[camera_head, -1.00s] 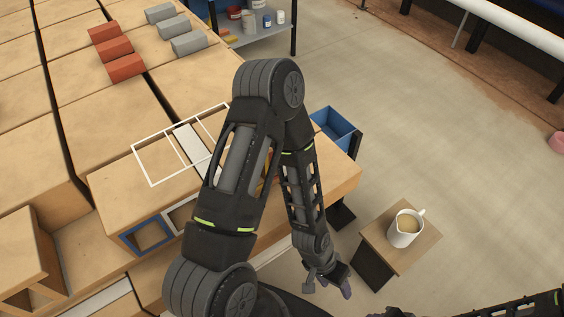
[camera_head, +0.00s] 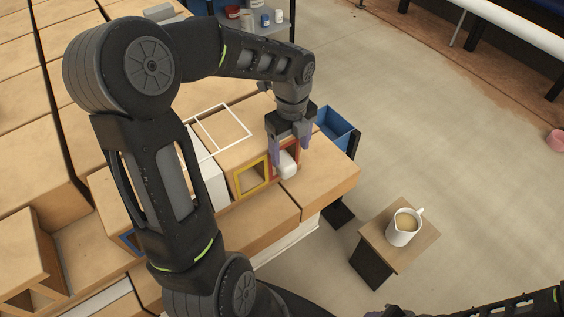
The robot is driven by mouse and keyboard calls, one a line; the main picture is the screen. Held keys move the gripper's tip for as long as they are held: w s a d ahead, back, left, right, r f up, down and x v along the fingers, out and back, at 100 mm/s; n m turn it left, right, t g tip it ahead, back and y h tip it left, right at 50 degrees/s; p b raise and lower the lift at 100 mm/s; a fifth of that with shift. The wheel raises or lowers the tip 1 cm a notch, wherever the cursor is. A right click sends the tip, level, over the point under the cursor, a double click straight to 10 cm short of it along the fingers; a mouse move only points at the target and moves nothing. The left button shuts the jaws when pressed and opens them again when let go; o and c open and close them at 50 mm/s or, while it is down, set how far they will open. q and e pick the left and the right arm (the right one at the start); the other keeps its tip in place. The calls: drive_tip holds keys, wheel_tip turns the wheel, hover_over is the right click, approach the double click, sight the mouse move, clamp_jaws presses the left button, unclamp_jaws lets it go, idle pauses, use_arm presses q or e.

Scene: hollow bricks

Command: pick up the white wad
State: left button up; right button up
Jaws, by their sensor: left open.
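The white wad (camera_head: 287,167) is a small rounded lump at the red-framed opening (camera_head: 296,160) of the hollow brick row. My left gripper (camera_head: 290,150) points down right at this opening. Its purple fingers are open, one on each side of the wad's upper part as seen from here. I cannot tell whether they touch it. The gripper partly covers the red frame. My right arm (camera_head: 500,305) lies along the bottom right edge; only a bit of its end shows and its jaws cannot be made out.
A yellow-framed opening (camera_head: 251,178) is left of the red one. White outlines (camera_head: 222,128) mark the brick top. A blue bin (camera_head: 335,123) stands behind the right end. A mug (camera_head: 404,227) stands on a small stand (camera_head: 370,240) at right.

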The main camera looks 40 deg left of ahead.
sight(289, 166)
use_arm(q)
drive_tip(key=shift+f, duration=1.35)
drive_tip(key=shift+s+f, duration=0.1)
drive_tip(key=shift+f, duration=2.5)
drive_tip(key=c, duration=1.4)
drive_tip(key=shift+r, duration=0.2)
